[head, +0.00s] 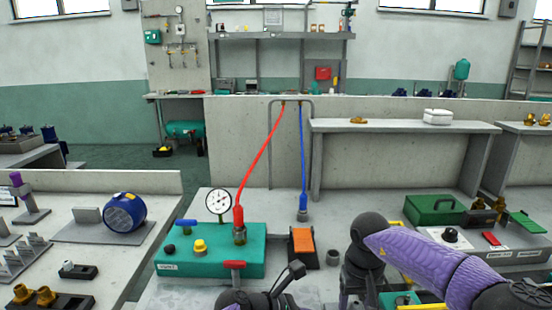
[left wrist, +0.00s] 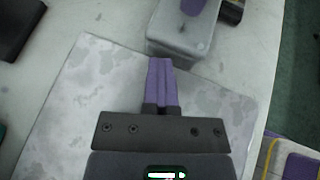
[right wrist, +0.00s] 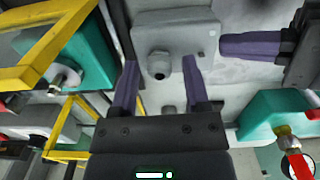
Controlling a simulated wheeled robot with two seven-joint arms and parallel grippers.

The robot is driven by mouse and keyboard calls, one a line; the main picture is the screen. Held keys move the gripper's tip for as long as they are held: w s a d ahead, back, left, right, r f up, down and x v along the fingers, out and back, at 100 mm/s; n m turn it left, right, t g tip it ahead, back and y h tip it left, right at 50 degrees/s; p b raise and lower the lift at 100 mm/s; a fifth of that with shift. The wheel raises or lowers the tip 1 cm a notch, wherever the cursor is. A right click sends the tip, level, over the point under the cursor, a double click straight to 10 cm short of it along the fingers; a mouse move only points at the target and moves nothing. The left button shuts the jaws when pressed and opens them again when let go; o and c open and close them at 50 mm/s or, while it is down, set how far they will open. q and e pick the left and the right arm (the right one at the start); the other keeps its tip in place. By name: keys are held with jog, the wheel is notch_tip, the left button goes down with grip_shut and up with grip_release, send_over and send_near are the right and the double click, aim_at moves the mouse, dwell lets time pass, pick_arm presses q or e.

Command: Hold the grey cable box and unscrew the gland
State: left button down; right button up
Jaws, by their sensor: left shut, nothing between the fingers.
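The grey cable box (right wrist: 200,34) is in the right wrist view, with a round grey gland (right wrist: 158,66) on its near face. My right gripper (right wrist: 159,60) is open, its purple fingers on either side of the gland with gaps showing. The box also shows at the top of the left wrist view (left wrist: 178,40), with a purple finger over it. My left gripper (left wrist: 160,62) is shut and empty, its fingertips just short of the box. In the right wrist view its fingers point at the box's right side; I cannot tell if they touch. In the head view my right arm hides the box.
A teal pump block (head: 210,262) with a gauge (head: 219,202) and red hose (head: 262,160) stands left on the bench. An orange-topped block (head: 302,242) is beside it. A green case (head: 434,210) lies right.

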jog(key=shift+r, duration=2.05)
jog(key=shift+f, duration=0.5)
